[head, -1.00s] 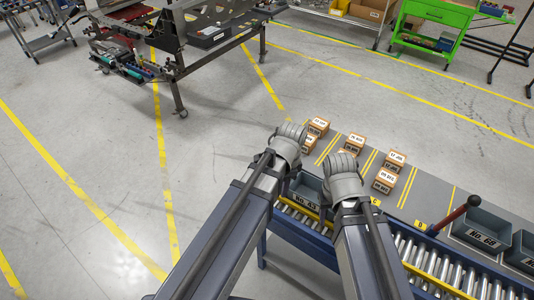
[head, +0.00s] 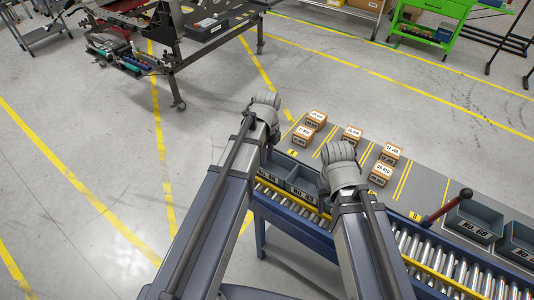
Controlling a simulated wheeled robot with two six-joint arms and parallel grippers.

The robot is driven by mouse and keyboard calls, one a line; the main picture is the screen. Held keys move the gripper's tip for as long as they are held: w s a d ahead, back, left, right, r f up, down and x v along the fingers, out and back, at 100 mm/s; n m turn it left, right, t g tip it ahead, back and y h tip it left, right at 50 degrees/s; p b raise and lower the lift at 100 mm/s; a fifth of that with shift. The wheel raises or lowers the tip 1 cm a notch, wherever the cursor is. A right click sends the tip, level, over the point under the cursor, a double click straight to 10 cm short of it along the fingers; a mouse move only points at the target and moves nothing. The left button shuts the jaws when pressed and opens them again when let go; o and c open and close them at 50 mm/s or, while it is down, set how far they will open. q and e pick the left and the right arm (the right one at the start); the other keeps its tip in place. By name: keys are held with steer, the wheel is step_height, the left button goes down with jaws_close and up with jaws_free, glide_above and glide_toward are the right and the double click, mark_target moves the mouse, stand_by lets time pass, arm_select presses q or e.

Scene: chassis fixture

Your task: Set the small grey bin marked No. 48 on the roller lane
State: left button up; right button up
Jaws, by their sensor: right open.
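Two small grey bins stand side by side between my arms, behind the yellow rail of the roller lane (head: 408,243). The nearer grey bin (head: 303,180) has a label that is too small to read for certain. The other grey bin (head: 281,164) is partly covered by my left arm. My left gripper (head: 265,103) is up and left of these bins; its fingers are hidden behind the wrist. My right gripper (head: 340,157) is just right of the nearer bin, open, with its fingertips hidden. No bin shows in either gripper.
Bin No. 68 (head: 473,222) and another grey bin (head: 519,243) stand at the right. Several small labelled boxes (head: 351,134) sit on the grey deck (head: 433,177).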

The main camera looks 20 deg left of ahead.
mark_target(267, 172)
arm_select(q)
step_height(267, 172, down, 10)
steer(key=b, duration=0.9)
steer(key=shift+r, duration=0.25)
arm_select(e)
step_height(267, 172, down, 9)
steer(key=shift+f, duration=0.2)
arm_select(q)
steer(key=shift+r, duration=0.1)
jaws_close()
